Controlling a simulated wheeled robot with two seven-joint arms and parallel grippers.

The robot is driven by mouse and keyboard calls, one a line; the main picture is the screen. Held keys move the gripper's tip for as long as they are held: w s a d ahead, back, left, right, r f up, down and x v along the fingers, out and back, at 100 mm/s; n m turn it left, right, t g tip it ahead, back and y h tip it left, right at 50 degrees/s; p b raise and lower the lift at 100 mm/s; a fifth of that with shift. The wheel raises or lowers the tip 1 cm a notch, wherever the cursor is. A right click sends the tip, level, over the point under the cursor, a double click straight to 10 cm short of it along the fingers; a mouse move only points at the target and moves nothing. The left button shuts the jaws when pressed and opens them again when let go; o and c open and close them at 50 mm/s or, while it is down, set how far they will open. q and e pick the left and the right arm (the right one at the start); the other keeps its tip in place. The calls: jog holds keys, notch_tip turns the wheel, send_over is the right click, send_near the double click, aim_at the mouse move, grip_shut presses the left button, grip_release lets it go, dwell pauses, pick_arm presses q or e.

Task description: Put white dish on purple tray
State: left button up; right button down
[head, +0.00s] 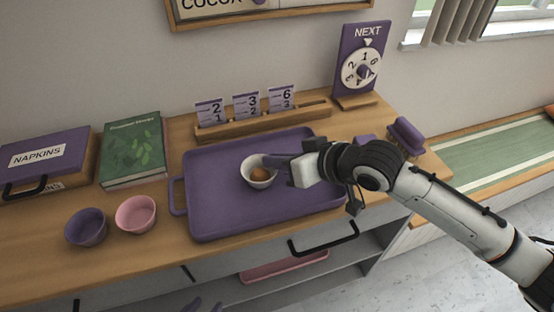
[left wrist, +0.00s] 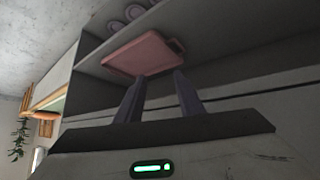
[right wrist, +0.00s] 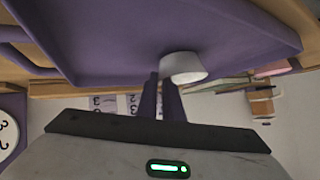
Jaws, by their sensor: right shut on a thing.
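The white dish (head: 259,173) is a small round bowl with something brown in it. It is over the middle of the purple tray (head: 215,210), upright, on or very close to its surface; I cannot tell if it touches. My right gripper (head: 283,164) is shut on the dish's rim from the right. In the right wrist view the dish (right wrist: 183,67) is at the fingertips, against the tray (right wrist: 110,45). My left gripper (head: 205,305) shows only its fingertips at the bottom edge; in the left wrist view it (left wrist: 155,92) is open and empty, below counter height.
A purple bowl (head: 86,228) and a pink bowl (head: 136,214) stand left of the tray. A green book (head: 132,150), a napkin box (head: 45,158), a card rack (head: 262,121) and a dial sign (head: 361,65) stand around it. A pink tray (left wrist: 140,55) lies on the shelf below.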

jog(key=shift+f, duration=0.15)
jog(key=c, duration=1.9)
grip_release()
jog(key=v, duration=1.2)
